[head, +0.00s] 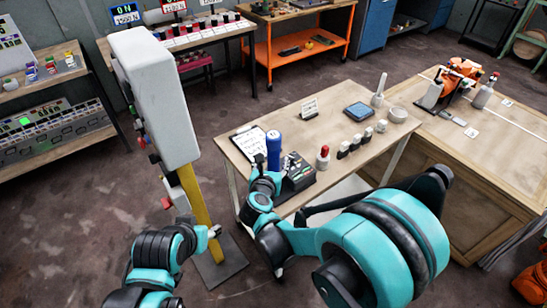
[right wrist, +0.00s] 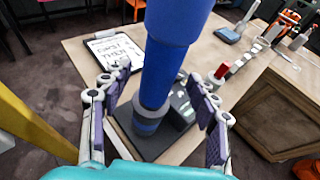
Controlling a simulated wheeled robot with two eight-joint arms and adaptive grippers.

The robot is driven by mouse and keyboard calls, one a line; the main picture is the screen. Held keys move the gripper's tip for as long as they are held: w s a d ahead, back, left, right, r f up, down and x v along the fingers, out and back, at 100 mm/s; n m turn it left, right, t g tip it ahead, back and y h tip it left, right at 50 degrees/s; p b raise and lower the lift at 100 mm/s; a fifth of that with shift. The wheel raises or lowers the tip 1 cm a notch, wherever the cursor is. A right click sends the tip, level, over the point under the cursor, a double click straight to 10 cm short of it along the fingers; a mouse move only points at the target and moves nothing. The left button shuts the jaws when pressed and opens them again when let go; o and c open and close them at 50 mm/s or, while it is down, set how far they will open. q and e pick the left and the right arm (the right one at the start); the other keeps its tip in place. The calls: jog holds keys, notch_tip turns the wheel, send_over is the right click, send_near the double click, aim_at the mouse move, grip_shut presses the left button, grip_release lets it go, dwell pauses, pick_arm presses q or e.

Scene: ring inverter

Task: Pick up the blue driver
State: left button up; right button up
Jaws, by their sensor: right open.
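The blue driver (head: 273,146) stands upright at the table's near left, by a dark block with small parts (head: 297,174). In the right wrist view the driver (right wrist: 168,65) fills the middle, between the two fingers of my right gripper (right wrist: 153,100). The fingers are spread, one on each side, with gaps showing. In the head view the right gripper (head: 270,170) is just in front of the driver's lower part. My left gripper (head: 212,232) shows only as a small tip beside the yellow post, and its jaws cannot be made out.
A clipboard (head: 247,141) lies left of the driver on the wooden table (head: 313,127). A red-topped bottle (head: 323,157) and several dark-capped jars stand to the right. A white box on a yellow post (head: 201,215) rises between my left arm and the table.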

aim_at(272, 161)
jog(key=x, duration=0.3)
jog(key=shift+f+b, duration=0.1)
jog(key=shift+b, duration=0.2)
jog(key=shift+s, duration=0.1)
jog(key=shift+c, duration=0.7)
grip_shut()
